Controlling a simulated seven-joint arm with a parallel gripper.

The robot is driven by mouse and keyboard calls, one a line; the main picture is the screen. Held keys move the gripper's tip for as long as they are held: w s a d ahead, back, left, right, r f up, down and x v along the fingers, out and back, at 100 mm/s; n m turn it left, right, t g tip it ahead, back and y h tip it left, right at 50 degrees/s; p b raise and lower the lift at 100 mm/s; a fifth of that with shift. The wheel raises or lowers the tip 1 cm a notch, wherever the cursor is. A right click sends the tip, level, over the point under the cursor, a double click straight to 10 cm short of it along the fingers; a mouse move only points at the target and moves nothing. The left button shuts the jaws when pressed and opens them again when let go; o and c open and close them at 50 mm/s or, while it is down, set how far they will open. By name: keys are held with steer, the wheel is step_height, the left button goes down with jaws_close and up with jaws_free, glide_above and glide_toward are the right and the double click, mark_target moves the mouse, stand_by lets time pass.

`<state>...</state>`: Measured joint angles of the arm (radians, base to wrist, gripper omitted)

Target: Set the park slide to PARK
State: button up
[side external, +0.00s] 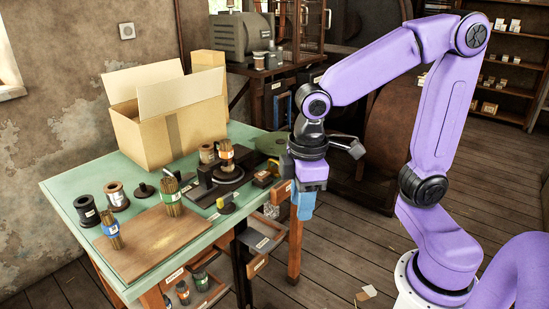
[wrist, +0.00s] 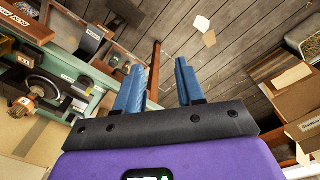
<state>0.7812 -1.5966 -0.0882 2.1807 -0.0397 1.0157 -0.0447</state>
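My gripper (side external: 304,205) hangs beyond the right edge of the green table, with its blue fingers pointing down. In the wrist view its two fingers (wrist: 159,85) are apart with nothing between them. The black handwheel press (side external: 202,190) sits on the table to the left of my gripper, apart from it. A bundle with an orange band (side external: 227,157) stands on its round part. In the wrist view the press (wrist: 48,88) is at the left edge. A yellow-topped knob (side external: 221,203) is at its front. I cannot tell which part is the park slide or read its setting.
A wooden board (side external: 150,243) with bristly bundles, dark spools (side external: 88,211) and an open cardboard box (side external: 175,125) share the green table (side external: 62,187). Drawers and shelves sit under its edge. The floor (side external: 345,235) right of the table is mostly clear.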

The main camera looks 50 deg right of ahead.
steer(key=w+d+r+m, duration=0.1)
steer(key=w+r+m, duration=0.1)
steer(key=w, duration=0.9)
steer(key=w+d+m+h, duration=0.1)
steer(key=w+d+m, duration=0.15)
steer(key=w, duration=0.35)
steer(key=w+d+m, duration=0.1)
steer(key=w+d, duration=0.3)
steer(key=w, duration=0.2)
steer(key=m+h, duration=0.1)
steer(key=m, duration=0.4)
glide_above(275, 161)
steer(key=a, duration=0.3)
steer(key=f, duration=0.1)
steer(key=shift+n+g, duration=0.25)
steer(key=shift+g, duration=0.05)
steer(key=d+f, duration=0.1)
steer(key=f, duration=0.4)
steer(key=d+f, duration=0.1)
steer(key=f, duration=0.5)
steer(key=d+f, duration=0.1)
steer(key=f, duration=0.4)
steer(key=shift+f, duration=0.25)
